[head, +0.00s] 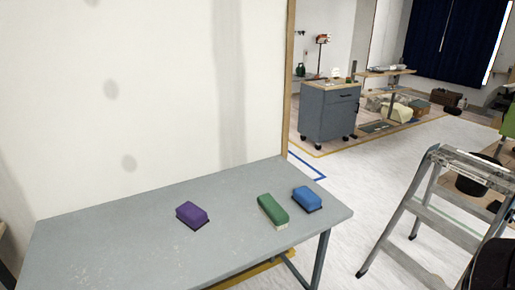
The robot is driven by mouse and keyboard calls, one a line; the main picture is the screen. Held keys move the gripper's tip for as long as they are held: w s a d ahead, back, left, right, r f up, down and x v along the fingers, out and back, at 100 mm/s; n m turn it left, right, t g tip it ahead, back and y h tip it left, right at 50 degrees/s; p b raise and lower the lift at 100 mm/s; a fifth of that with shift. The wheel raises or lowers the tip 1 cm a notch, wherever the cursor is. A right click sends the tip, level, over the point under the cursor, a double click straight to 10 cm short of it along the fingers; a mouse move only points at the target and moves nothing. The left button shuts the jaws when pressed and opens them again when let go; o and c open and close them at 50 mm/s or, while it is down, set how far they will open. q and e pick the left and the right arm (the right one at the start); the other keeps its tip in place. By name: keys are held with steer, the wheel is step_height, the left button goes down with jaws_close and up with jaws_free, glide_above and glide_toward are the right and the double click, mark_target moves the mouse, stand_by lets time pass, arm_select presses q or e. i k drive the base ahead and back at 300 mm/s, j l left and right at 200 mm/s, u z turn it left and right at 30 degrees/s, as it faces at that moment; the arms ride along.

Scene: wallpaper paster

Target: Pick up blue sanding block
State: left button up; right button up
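The blue sanding block (307,198) lies on the grey table (120,239) near its right end. A green block (271,207) with a pale underside lies just left of it, with a small gap. A purple block (192,213) lies farther left, nearer the middle of the table. All three rest on the tabletop. Neither of my grippers shows in the head view.
A white wall panel with grey spots (165,90) stands behind the table. A metal stepladder (425,215) stands right of the table, with open floor between. A grey wheeled cabinet (330,112) is farther back. A dark shape fills the bottom right corner.

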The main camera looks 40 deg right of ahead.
mark_target(309, 201)
steer(key=z, duration=1.7)
